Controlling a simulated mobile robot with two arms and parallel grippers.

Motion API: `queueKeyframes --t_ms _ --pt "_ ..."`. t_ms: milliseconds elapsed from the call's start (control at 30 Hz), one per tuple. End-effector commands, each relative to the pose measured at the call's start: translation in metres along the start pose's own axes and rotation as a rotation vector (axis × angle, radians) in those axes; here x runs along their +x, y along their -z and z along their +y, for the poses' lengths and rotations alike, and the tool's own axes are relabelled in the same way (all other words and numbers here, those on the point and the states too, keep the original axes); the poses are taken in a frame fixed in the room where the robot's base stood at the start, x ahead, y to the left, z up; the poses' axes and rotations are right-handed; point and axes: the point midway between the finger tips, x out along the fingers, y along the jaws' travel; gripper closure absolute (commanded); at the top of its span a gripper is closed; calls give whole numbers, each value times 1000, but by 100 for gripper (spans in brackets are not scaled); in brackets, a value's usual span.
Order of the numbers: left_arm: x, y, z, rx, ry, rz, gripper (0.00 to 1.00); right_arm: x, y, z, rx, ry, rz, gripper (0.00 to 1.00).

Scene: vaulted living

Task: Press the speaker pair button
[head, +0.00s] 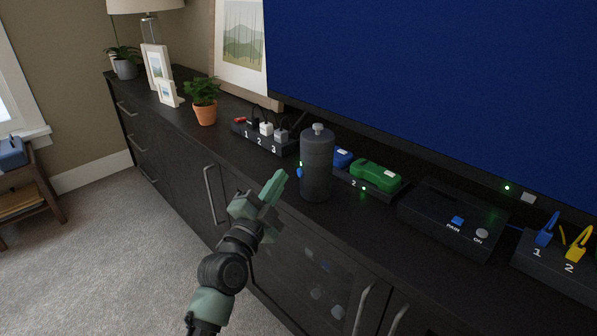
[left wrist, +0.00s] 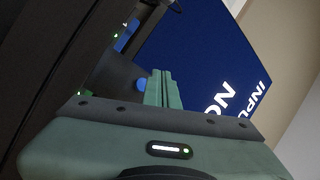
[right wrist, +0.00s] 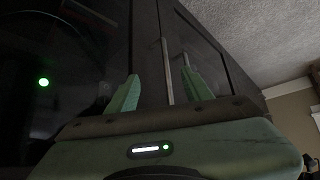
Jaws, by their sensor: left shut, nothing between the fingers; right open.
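A dark grey cylindrical speaker (head: 317,165) stands upright on the cabinet top, with a light knob on top. A small blue button (head: 299,173) shows on its left side, beside a green light. A flat black box (head: 425,212) to the right carries a blue button (head: 457,221) labelled PAIR and a grey one labelled ON. My left gripper (head: 276,184) is shut and empty, in front of the cabinet edge, just left of the speaker and apart from it. Its fingers also show in the left wrist view (left wrist: 162,88). My right gripper (right wrist: 160,88) is open and empty, facing the cabinet doors.
A power strip (head: 265,141) with numbered plugs lies left of the speaker. Green and blue blocks (head: 375,176) sit behind it to the right. A potted plant (head: 204,100) and frames stand farther left. A large blue screen (head: 430,90) rises behind. Blue and yellow plugs (head: 578,243) are far right.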

Motion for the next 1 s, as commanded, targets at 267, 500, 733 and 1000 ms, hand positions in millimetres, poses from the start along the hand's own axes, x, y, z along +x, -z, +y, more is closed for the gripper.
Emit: queueKeyframes --t_ms 267,500,733,1000 --pt "6 5 5 1 -1 1 100 -2 -8 1 1 -3 -38 50" --pt "6 5 5 1 -1 1 100 -2 -8 1 1 -2 -38 50" --pt "6 5 5 0 0 1 100 -2 -8 1 1 -2 -37 50" --pt "6 5 5 0 0 1 100 -2 -8 1 1 -2 -36 50"
